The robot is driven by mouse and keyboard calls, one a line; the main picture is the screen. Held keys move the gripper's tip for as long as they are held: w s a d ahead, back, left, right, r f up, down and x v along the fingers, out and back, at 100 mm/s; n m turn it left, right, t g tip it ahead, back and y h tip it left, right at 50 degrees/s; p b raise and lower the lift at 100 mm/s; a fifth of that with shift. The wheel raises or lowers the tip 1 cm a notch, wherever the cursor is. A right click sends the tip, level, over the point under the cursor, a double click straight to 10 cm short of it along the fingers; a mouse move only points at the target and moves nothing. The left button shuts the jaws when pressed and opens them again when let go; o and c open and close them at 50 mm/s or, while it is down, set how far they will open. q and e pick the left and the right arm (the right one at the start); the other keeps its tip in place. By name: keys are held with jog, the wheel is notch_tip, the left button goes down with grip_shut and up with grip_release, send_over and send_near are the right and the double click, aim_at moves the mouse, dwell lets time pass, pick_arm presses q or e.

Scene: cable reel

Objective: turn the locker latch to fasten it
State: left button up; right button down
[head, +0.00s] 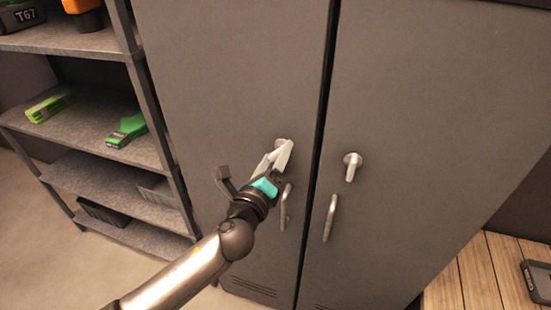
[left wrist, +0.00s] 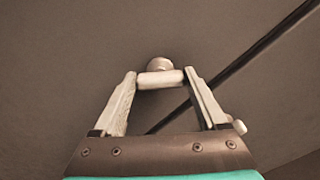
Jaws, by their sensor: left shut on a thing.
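The grey locker (head: 235,70) has two doors with a dark gap between them. The left door's latch (head: 281,141) is a small metal turning handle on a round base, mostly hidden by my fingers in the head view. My left gripper (head: 277,155) reaches up to it from below left. In the left wrist view, the latch lever (left wrist: 160,78) lies crosswise between the two fingertips, with its round base just beyond. The left gripper is shut on this lever. My right gripper is in neither view.
The right door has its own latch (head: 352,165), lever pointing down, and a bar handle (head: 330,217). The left door's bar handle (head: 286,207) is close beside my gripper. A shelf rack (head: 95,185) holding tools stands left; a wooden surface (head: 480,270) is at lower right.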

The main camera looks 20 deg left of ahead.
pick_arm(q)
jog(key=n, duration=0.4)
jog(key=shift+f+n+b, duration=0.1)
jog(key=shift+n+b, duration=0.2)
jog(key=shift+a+n, duration=0.1)
jog(key=shift+n, duration=1.8)
jog(key=o, duration=1.3)
jog(key=s+b, duration=0.3)
jog(key=s, duration=1.2)
jog(key=shift+a, duration=0.25)
jog(key=shift+s+f, duration=0.1)
jog(key=shift+f, duration=0.05)
